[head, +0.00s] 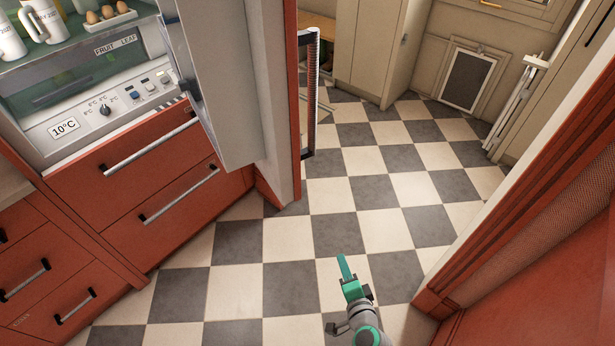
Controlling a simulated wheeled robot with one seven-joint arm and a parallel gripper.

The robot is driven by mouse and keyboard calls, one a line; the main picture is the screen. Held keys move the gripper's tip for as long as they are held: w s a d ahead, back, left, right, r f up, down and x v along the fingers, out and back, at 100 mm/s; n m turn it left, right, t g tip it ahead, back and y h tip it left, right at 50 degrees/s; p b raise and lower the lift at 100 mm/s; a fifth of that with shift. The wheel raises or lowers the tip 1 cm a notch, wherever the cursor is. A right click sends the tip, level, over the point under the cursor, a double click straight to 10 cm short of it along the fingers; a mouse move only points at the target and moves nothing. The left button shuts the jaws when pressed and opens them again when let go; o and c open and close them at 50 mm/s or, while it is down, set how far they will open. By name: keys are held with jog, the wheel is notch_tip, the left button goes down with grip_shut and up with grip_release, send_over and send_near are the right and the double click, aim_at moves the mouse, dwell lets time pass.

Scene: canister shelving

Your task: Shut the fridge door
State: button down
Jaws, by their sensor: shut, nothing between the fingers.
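The fridge (60,75) is at the upper left, with its lit interior, a glass shelf and a lower control panel showing. Its grey door (225,85) stands open, swung out from the right side of the opening, with a hinge fitting at its edge. The top of the door is cut off by the picture edge. My gripper (344,266) is low in the middle of the picture, over the checkered floor. It is shut and empty, pointing up the picture, apart from the door and to its lower right.
Red drawers (150,175) with metal handles lie below the fridge. A red-edged upright panel (292,100) with a dark vertical handle-like bar stands right of the door. A red frame (530,210) borders the right side. The checkered floor (340,232) between is clear.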

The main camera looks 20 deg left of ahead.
jog(key=w+a+r+n+g+y, duration=0.2)
jog(key=w+r+y, duration=0.3)
jog(key=r, duration=0.6)
jog(key=w+a+r+n+g+y, duration=0.25)
jog(key=w+r+y, duration=0.2)
jog(key=r, duration=0.55)
jog(key=w+a, duration=0.1)
jog(key=a, duration=1)
jog(key=shift+a+m, duration=0.1)
jog(key=shift+m, duration=0.15)
